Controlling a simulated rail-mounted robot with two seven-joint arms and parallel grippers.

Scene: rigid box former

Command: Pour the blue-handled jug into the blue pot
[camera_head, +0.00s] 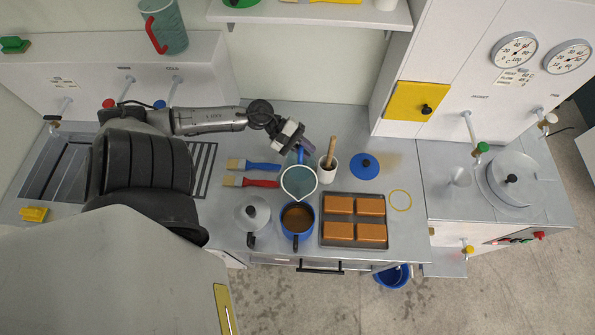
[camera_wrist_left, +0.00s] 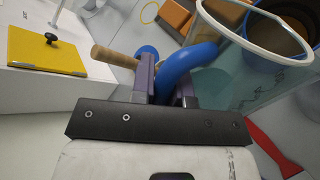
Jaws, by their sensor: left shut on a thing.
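The blue-handled jug (camera_head: 299,182) is a clear teal vessel with a white rim. In the head view it is just behind the blue pot and overlaps its far edge. My left gripper (camera_head: 298,150) is shut on the jug's blue handle, which shows large in the left wrist view (camera_wrist_left: 185,68). The jug (camera_wrist_left: 245,75) looks close to level there; its height above the counter is hard to tell. The blue pot (camera_head: 297,233) stands on the counter with brown content inside and a dark handle toward the front. My right gripper is not in view.
A baking tray (camera_head: 322,240) with brown blocks lies right of the pot, and a grey lidded pot (camera_head: 251,215) stands left. A white cup (camera_head: 328,170) with a wooden-handled tool, a blue lid (camera_head: 364,166) and two brushes (camera_head: 250,182) surround the jug.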

